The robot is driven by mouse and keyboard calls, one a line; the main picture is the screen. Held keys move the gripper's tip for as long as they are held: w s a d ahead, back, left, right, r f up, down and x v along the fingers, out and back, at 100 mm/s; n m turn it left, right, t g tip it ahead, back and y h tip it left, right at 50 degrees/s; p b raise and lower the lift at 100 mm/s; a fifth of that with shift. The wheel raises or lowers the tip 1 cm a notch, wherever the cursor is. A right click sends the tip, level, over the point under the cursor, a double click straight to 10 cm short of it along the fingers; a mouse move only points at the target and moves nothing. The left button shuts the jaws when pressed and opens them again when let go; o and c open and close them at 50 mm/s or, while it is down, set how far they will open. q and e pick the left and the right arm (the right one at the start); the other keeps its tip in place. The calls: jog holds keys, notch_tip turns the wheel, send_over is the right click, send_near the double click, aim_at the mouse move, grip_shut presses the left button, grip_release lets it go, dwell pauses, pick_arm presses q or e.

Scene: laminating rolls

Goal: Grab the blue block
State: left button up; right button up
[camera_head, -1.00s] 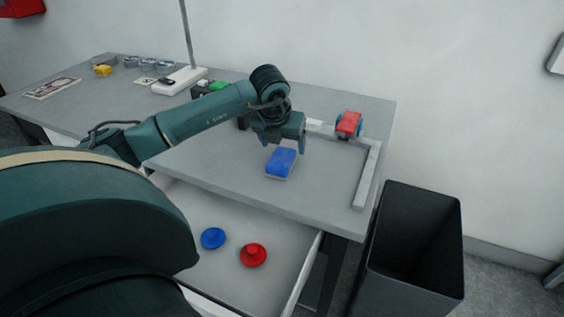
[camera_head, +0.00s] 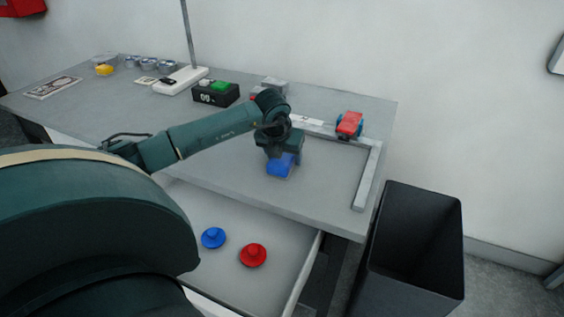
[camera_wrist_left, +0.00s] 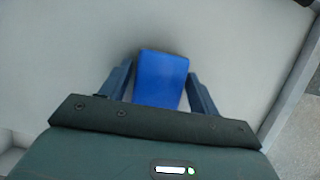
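The blue block (camera_head: 281,168) lies on the grey table top, near its front edge. My left gripper (camera_head: 284,160) is right over it in the head view and covers its back part. In the left wrist view the blue block (camera_wrist_left: 160,78) sits between the two fingers of my left gripper (camera_wrist_left: 160,82). The fingers are apart, with a narrow gap showing on each side of the block. My right gripper is in neither view.
An open drawer (camera_head: 190,200) below the table holds a blue knob (camera_head: 213,238) and a red knob (camera_head: 253,254). A red-and-blue object (camera_head: 349,124) stands by the white L-shaped bar (camera_head: 367,175). A black bin (camera_head: 415,245) stands at right. A black box with a green top (camera_head: 216,92) is behind.

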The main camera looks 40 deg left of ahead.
pick_arm(q)
jog(key=c, duration=0.7)
jog(key=shift+r, duration=0.15)
